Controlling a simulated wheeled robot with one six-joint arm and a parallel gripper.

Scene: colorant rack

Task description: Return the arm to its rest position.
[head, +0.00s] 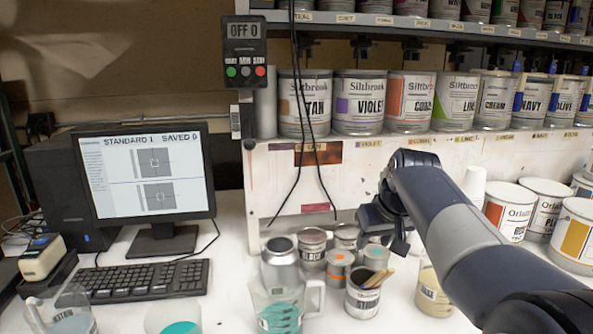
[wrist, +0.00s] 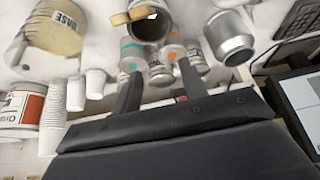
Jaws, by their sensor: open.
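My gripper (head: 392,228) hangs from my dark and grey arm, in front of the rack and above the bench, right of the small cans. In the wrist view its two dark fingers (wrist: 160,88) stand apart, and nothing is seen held between them. Beyond the fingertips in that view lie small cans with teal and orange lid marks (wrist: 170,55) and a can with wooden sticks (wrist: 150,24). The arm spans the right side of the head view and hides part of the bench and rack front.
A stick can (head: 362,298), a jug with teal liquid (head: 285,312), a silver canister (head: 280,258) and a cream can (head: 432,296) crowd the bench. Paint cans (head: 360,105) line the shelf above. White cups (head: 473,182) stand behind the arm. A monitor (head: 148,180) is at left.

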